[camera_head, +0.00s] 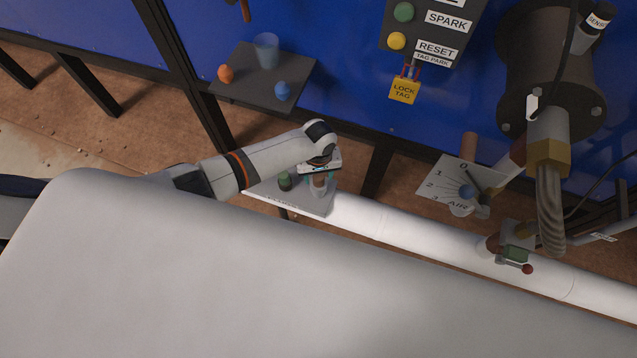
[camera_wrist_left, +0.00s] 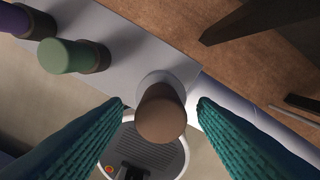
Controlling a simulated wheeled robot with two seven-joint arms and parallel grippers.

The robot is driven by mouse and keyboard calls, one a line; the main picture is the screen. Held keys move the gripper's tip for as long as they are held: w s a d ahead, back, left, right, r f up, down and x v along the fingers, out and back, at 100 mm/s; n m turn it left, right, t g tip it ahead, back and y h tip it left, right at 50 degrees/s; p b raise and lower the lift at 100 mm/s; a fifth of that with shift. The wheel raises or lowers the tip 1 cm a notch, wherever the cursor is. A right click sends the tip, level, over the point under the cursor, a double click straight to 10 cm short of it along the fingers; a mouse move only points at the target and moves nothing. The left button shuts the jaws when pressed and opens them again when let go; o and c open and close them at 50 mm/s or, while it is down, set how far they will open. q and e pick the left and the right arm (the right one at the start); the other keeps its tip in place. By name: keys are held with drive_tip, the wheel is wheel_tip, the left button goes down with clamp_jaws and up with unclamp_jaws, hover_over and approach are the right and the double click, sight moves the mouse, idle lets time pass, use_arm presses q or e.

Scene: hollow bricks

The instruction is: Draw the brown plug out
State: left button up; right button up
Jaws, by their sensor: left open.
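The brown plug (camera_wrist_left: 160,114) stands in a pale round collar on a light grey plate (camera_wrist_left: 125,30). In the head view the brown plug (camera_head: 319,181) shows just under my left gripper (camera_head: 320,172). In the left wrist view the teal fingers of my left gripper (camera_wrist_left: 161,103) are open, one on each side of the brown plug, with a gap on both sides. A green plug (camera_wrist_left: 70,57) and a purple plug (camera_wrist_left: 22,20) stand in the same plate, to the upper left. My right gripper is not in view.
A large pale surface (camera_head: 250,290) fills the front. A white pipe (camera_head: 420,238) runs right from the plate. A dark shelf (camera_head: 245,90) holds a cup (camera_head: 266,50) and orange and blue knobs. A dial card (camera_head: 440,185) and heavy hose fitting (camera_head: 548,170) stand right.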

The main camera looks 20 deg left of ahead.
use_arm(q)
drive_tip(key=shift+f, duration=0.8)
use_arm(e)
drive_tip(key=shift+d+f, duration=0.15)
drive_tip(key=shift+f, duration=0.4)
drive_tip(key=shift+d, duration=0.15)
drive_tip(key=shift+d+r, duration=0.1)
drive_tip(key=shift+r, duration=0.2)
use_arm(q)
drive_tip(key=shift+c, duration=0.2)
drive_tip(key=c, duration=0.9)
drive_tip(key=shift+c, duration=0.2)
drive_tip(key=shift+r, duration=0.15)
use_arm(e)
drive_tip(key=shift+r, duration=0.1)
